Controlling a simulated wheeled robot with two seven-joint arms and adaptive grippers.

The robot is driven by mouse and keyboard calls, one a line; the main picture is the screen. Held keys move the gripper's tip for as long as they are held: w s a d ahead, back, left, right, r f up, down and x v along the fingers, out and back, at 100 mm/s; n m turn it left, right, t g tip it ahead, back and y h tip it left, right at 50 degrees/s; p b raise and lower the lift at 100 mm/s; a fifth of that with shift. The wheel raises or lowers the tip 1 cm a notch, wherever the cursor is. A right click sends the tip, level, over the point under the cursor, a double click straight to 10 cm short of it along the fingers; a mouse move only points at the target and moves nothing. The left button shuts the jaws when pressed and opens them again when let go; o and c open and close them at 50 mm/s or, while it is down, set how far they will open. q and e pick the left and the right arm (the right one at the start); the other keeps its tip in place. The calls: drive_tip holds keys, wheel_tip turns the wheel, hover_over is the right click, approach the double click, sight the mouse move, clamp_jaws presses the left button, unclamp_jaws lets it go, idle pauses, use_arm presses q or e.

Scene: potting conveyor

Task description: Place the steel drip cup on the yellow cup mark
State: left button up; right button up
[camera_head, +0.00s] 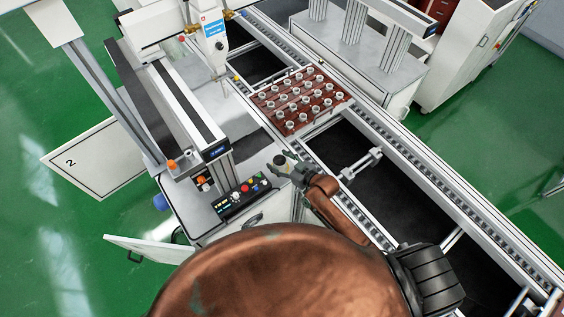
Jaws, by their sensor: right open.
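My right gripper (288,167) is open at the right edge of the machine's table, beside the conveyor. A small, pale round thing (280,160) shows at its fingers and looks like the steel drip cup. It seems upright, and I cannot tell whether the fingers touch it. A tiny yellowish patch shows by the fingers, but I cannot make out whether it is the yellow cup mark. My left gripper is not in view.
A brown tray (338,96) with several white round parts sits on the conveyor (408,150). The dispensing head (213,34) hangs above the machine table (238,142). A control panel (243,196) with buttons stands at the table's front. Bare table lies left of my right gripper.

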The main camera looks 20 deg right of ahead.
drive_tip(key=v, duration=1.2)
drive_tip(key=shift+b, duration=0.45)
idle(0.7)
